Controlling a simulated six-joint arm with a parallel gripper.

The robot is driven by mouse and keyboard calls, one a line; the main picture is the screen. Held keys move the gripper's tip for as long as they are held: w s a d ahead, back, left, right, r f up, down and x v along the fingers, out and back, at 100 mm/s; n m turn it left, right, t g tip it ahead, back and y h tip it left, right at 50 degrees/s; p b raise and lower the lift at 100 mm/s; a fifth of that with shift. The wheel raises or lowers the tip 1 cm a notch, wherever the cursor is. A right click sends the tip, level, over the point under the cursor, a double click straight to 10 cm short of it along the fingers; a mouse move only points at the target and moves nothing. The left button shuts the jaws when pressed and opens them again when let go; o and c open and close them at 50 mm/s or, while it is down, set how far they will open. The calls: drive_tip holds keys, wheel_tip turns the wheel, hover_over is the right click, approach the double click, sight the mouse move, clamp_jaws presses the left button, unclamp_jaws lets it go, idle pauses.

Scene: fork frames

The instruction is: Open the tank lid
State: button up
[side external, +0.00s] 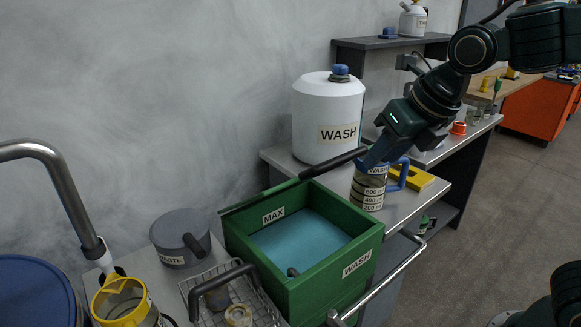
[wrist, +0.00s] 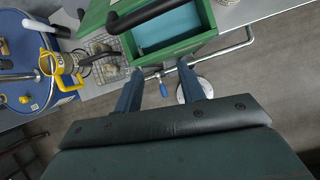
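The green tank (side external: 305,285) has MAX and WASH labels and is uncovered at the top, with blue liquid (side external: 300,238) inside. A thin dark lid edge (side external: 258,196) stands up along its back side, seen nearly edge-on. A black bar handle (side external: 335,163) sticks out from its right end; it also shows in the wrist view (wrist: 150,12). My gripper (side external: 372,160) is near the handle's right end, above the jug. In the wrist view, my gripper's blue fingers (wrist: 160,72) are spread with nothing between them, below the handle in the picture. Contact with the handle cannot be told.
A measuring jug (side external: 369,188) with a blue handle stands right of the tank. A white WASH container (side external: 328,120) stands behind it. A yellow piece (side external: 412,177) lies on the bench. A wire basket (side external: 205,310), grey waste pot (side external: 180,238) and yellow-rimmed jug (side external: 122,300) crowd the left.

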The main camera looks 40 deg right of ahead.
drive_tip(key=w+f+n, duration=0.1)
drive_tip(key=w+f, duration=0.2)
drive_tip(key=f, duration=0.9)
drive_tip(key=shift+d+n+t, duration=0.15)
drive_tip(key=shift+n+t, duration=0.25)
idle(0.7)
drive_tip(key=shift+r, duration=0.15)
